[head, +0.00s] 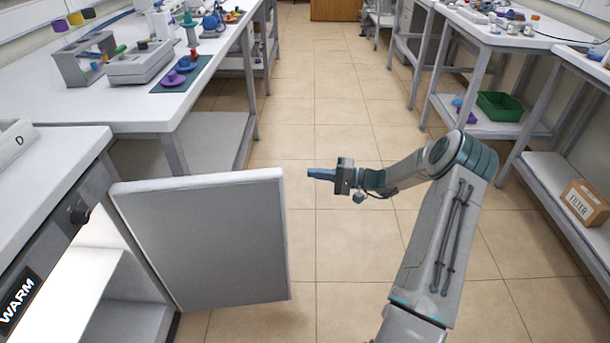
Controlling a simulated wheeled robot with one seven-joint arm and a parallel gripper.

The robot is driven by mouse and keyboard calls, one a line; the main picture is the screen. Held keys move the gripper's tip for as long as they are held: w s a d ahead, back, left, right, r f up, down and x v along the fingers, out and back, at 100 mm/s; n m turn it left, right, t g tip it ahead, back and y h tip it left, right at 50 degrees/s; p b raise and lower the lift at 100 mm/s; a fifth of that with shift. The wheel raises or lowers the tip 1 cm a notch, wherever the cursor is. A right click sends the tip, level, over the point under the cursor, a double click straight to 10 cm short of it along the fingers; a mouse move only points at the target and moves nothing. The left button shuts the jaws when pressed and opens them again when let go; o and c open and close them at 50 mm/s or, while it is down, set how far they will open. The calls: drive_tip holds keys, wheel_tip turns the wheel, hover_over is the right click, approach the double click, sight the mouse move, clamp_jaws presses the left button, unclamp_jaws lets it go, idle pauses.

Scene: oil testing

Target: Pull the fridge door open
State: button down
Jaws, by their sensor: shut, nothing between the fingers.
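The fridge door (215,245) stands wide open, swung out from the fridge at the lower left. It is a white and grey panel, and its free edge points toward the middle of the aisle. The fridge (60,230) has a dark knob on its front strip and a lit interior partly in view. My gripper (310,173) is shut and empty. It hovers over the aisle just right of the door's upper free corner and appears apart from it. No handle shows on the door.
A white bench (130,105) with lab equipment runs along the left. Benches with shelves line the right, holding a green crate (500,106) and a cardboard filter box (584,203). The tiled aisle (330,110) between them is clear.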

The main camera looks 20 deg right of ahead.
drive_tip(key=x, duration=0.9)
drive_tip(key=shift+s+a, duration=0.15)
drive_tip(key=shift+s, duration=0.95)
drive_tip(key=shift+s+a, duration=0.15)
drive_tip(key=shift+s, duration=0.9)
